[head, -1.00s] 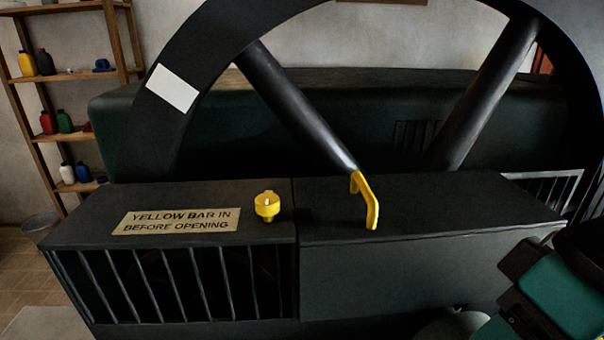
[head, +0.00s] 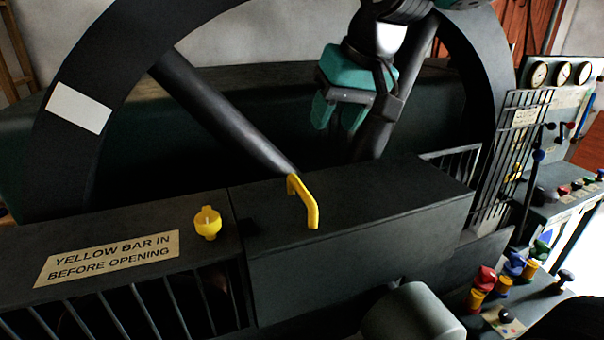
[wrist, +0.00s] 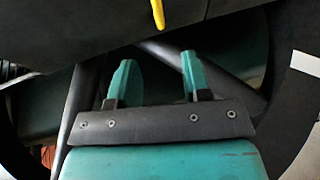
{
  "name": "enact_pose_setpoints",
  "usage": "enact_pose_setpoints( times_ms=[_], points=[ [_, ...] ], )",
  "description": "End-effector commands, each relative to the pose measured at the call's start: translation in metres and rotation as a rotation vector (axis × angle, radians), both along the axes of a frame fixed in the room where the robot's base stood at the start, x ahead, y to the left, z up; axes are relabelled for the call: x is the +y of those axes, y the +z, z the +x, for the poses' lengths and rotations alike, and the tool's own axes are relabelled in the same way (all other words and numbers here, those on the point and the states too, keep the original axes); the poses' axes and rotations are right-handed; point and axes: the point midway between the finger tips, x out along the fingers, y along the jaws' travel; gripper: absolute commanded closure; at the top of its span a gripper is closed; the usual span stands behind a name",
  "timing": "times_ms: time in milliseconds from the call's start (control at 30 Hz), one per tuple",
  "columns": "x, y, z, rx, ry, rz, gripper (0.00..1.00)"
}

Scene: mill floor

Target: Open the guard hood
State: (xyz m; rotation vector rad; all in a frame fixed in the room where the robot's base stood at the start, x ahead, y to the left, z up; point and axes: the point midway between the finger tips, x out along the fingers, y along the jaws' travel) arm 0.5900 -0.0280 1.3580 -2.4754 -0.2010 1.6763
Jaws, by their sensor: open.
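The guard hood (head: 360,225) is a dark box-shaped cover at the foot of a big wheel, and it looks shut. A yellow handle (head: 304,203) stands on its top; its end also shows at the top of the wrist view (wrist: 158,14). My gripper (head: 338,118) is open and empty, with teal fingers. It hangs above and behind the hood, in front of the wheel, apart from the handle. Its fingers also show in the wrist view (wrist: 157,68). Left of the hood, a yellow knob (head: 207,224) sits beside a sign (head: 108,258) reading "YELLOW BAR IN BEFORE OPENING".
The dark spoked wheel (head: 80,150) with a white patch (head: 79,108) rises behind the hood. A barred guard (head: 510,155) and a panel with gauges (head: 562,73) stand at right. Coloured knobs (head: 515,265) sit on a ledge at lower right. A grey rounded body (head: 412,315) is in front.

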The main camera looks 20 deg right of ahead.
Motion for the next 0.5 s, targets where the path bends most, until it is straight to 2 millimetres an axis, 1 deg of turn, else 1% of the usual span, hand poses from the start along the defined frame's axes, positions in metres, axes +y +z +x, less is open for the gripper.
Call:
enact_pose_setpoints(
  times_ms=[33, 67, 167, 267, 500],
  points=[
    [-0.004, 0.004, 0.006, -0.005, -0.022, 0.001, 0.56],
    [-0.005, 0.004, 0.008, -0.006, -0.030, 0.001, 0.56],
    [-0.004, -0.006, 0.013, -0.005, -0.035, 0.002, 0.56],
    [-0.001, -0.023, 0.019, -0.002, -0.034, 0.001, 0.56],
    [0.009, -0.073, 0.039, -0.001, -0.033, 0.000, 0.56]
  ],
)
